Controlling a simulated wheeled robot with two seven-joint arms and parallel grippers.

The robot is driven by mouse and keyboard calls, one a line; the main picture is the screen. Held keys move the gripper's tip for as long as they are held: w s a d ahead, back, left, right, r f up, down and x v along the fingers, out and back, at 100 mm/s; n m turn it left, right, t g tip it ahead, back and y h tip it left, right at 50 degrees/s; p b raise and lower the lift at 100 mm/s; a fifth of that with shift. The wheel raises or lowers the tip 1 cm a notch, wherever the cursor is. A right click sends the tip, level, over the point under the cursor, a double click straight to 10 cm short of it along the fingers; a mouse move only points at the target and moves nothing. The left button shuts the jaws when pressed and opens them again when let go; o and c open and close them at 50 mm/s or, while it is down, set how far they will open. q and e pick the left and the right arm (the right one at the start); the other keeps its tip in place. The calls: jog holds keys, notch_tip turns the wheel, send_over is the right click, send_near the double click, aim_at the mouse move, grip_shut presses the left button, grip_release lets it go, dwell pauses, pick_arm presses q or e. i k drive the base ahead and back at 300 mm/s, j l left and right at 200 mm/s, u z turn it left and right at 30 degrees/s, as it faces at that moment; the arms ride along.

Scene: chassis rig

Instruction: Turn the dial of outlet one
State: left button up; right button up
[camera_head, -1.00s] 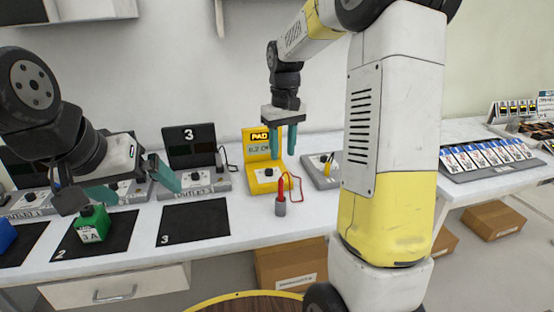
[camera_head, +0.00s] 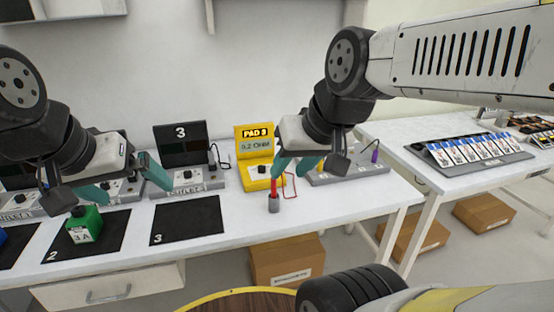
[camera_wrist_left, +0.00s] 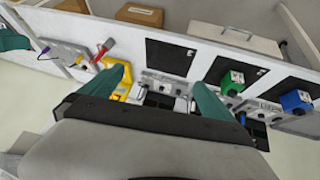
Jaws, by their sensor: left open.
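Outlet one (camera_head: 18,206) is the grey unit at the far left of the bench in the head view, partly hidden by my left arm. Its dial is not clear there. In the wrist view a grey unit near the blue block (camera_wrist_left: 262,112) appears to be the same outlet. My left gripper (camera_head: 124,182) is open and empty, its teal fingers spread above the bench in front of the second outlet, right of outlet one. The fingers also show in the left wrist view (camera_wrist_left: 160,86). My right gripper (camera_head: 296,166) is open and empty near the yellow meter (camera_head: 257,172).
Outlet three (camera_head: 188,182) has a dark screen behind it. A green block (camera_head: 84,226) sits on mat 2; mat 3 (camera_head: 187,220) is bare. A blue block (camera_head: 4,234) is at the left edge. A red probe stands in a grey holder (camera_head: 273,204). A second table (camera_head: 400,135) is at right.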

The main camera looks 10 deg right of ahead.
aim_at(20, 199)
jog(key=i+j, duration=0.1)
jog(key=j, duration=1.05)
jog(key=i+j, duration=0.15)
jog(key=j, duration=1.05)
jog(key=i+j, duration=0.15)
jog(key=j, duration=1)
jog(key=i+j, duration=0.15)
jog(key=j, duration=0.45)
jog(key=k+u, duration=0.05)
